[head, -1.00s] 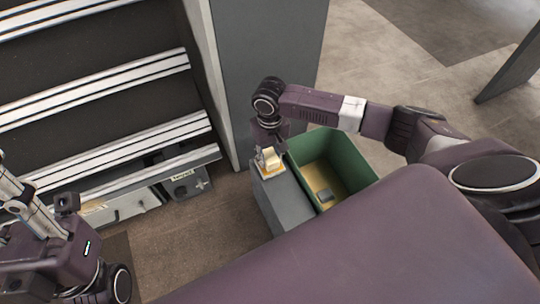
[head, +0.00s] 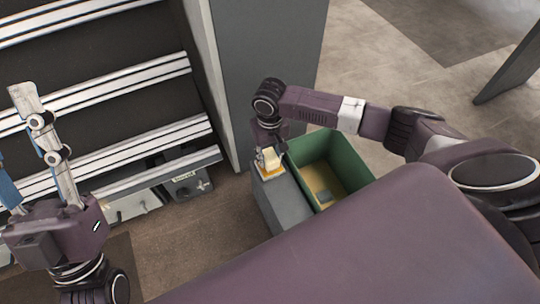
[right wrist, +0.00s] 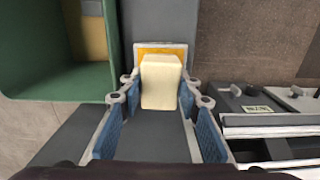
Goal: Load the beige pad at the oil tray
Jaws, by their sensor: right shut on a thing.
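The beige pad (head: 272,158) is a pale block, held at the oil tray (head: 268,174). In the right wrist view the pad (right wrist: 161,82) stands between the blue-lined fingers, in front of the tray's orange surface and pale rim (right wrist: 160,46). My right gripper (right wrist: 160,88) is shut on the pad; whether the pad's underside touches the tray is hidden. My left gripper (head: 28,150) is at the left of the head view, in front of the rack, with its fingers spread and nothing between them.
The tray sits on a grey pedestal (head: 286,207). A green bin (head: 352,160) with a small grey item inside stands right beside it. A rack with white rails (head: 120,155) is at the left, a grey post (head: 265,60) behind.

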